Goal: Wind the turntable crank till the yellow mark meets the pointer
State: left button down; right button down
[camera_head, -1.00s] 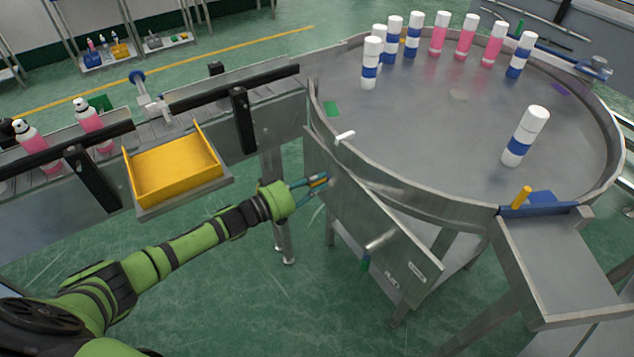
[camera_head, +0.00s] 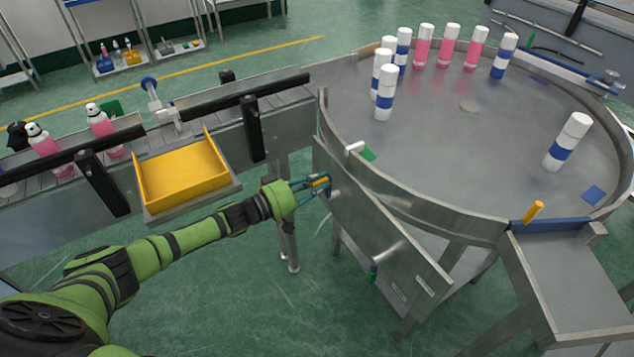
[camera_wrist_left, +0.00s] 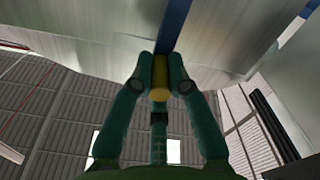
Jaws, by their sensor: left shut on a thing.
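The grey turntable (camera_head: 450,150) fills the right of the head view. A white pointer (camera_head: 355,147) sticks in over its near-left rim. A green mark (camera_head: 368,154) lies just right of the pointer's tip. A blue mark (camera_head: 594,194) is near the right rim and a purple mark (camera_head: 540,79) near the far rim. My left gripper (camera_head: 318,183) is shut on the yellow crank handle (camera_wrist_left: 159,75) at the panel below the rim. My right gripper is out of view.
White-and-blue cans (camera_head: 384,95) and pink cans (camera_head: 449,46) stand on the turntable. A yellow tray (camera_head: 182,174) sits left, beside the conveyor.

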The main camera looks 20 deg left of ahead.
pick_arm(q)
jog(key=shift+d+r, duration=0.1)
jog(key=shift+r, duration=0.2)
jog(key=c, duration=1.2)
grip_release()
jog(key=shift+f, duration=0.1)
notch_tip(320, 180, up, 10)
jog(key=shift+r, duration=0.1)
